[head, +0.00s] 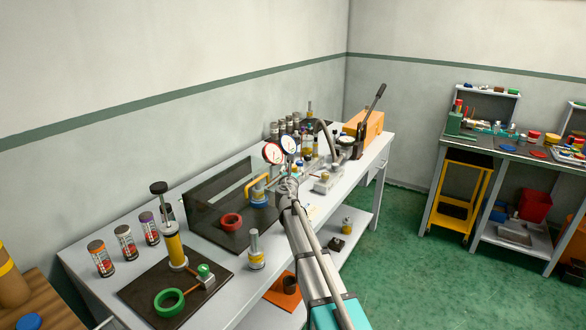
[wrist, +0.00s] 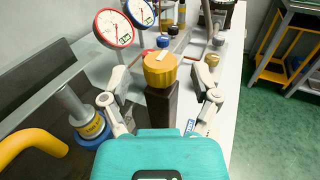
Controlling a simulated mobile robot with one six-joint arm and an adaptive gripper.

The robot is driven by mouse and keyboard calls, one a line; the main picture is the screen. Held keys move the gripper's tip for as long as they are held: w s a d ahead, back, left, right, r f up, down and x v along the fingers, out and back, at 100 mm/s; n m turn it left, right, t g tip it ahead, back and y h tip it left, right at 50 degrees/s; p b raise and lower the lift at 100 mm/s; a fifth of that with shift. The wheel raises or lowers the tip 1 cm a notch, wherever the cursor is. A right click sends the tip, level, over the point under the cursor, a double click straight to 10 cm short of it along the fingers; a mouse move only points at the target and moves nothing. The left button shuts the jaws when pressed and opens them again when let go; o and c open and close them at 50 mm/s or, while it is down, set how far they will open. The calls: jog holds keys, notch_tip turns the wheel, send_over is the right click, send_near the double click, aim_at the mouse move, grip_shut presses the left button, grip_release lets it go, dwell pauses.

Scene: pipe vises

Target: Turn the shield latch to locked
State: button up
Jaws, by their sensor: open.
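A yellow fluted knob (wrist: 160,68) with a pale pointer bar on top sits on a dark post (wrist: 162,106) in the wrist view; it looks like the shield latch. The bar runs slantwise, toward the upper right. My gripper (wrist: 159,78) is open, with one finger on each side of the knob and visible gaps to it. In the head view my gripper (head: 289,186) is over the bench and hides the knob. The clear shield (head: 222,192) with its yellow handle (head: 258,185) stands to the left; the handle also shows in the wrist view (wrist: 32,146).
Two dial gauges (wrist: 114,28) stand just behind the knob. A grey cylinder with a yellow band and blue base (wrist: 88,118) stands left of my gripper. Several bottles and a lever press (head: 362,125) are farther along the bench. Green floor lies open to the right.

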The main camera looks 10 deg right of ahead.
jog(key=shift+x, duration=1.2)
grip_shut()
